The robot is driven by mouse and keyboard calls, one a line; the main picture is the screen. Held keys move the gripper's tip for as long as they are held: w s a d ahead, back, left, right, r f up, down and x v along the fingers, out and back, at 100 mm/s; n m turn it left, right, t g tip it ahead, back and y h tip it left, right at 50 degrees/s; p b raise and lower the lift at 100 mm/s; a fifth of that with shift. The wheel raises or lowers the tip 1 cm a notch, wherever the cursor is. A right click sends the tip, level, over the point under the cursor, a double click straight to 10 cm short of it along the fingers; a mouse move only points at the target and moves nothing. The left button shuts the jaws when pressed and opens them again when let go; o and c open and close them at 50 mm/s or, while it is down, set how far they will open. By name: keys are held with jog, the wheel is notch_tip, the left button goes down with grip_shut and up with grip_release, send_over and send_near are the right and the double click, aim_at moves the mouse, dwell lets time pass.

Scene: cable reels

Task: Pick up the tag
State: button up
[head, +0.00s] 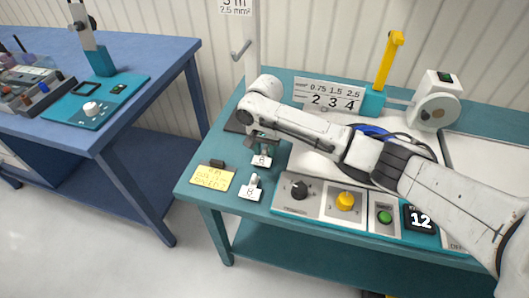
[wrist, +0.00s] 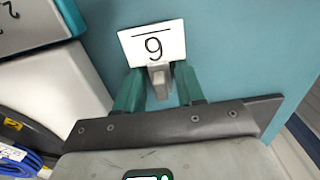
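A small white tag (head: 262,161) with a grey knob lies on the teal bench under my gripper (head: 263,143). In the wrist view the tag (wrist: 150,40) shows a figure that reads as 9, with a line above it. The two teal fingers of my gripper (wrist: 160,84) stand on either side of the tag's grey knob (wrist: 159,78), seemingly with small gaps. A second white tag (head: 250,192) with a knob lies nearer the bench's front edge. Its figure is too small to read surely.
A yellow note (head: 212,177) lies left of the tags. A control panel (head: 322,201) with knobs and a green button is to the right. A blue bench (head: 150,62) is at left.

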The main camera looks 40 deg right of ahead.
aim_at(267, 165)
grip_shut()
jog(key=shift+r, duration=0.85)
jog(key=s+a+r+p, duration=0.4)
jog(key=s+a+r, duration=0.3)
jog(key=s+r, duration=0.4)
jog(key=shift+s+a+r, duration=0.2)
jog(key=shift+s+a, duration=0.1)
jog(key=shift+s, duration=0.1)
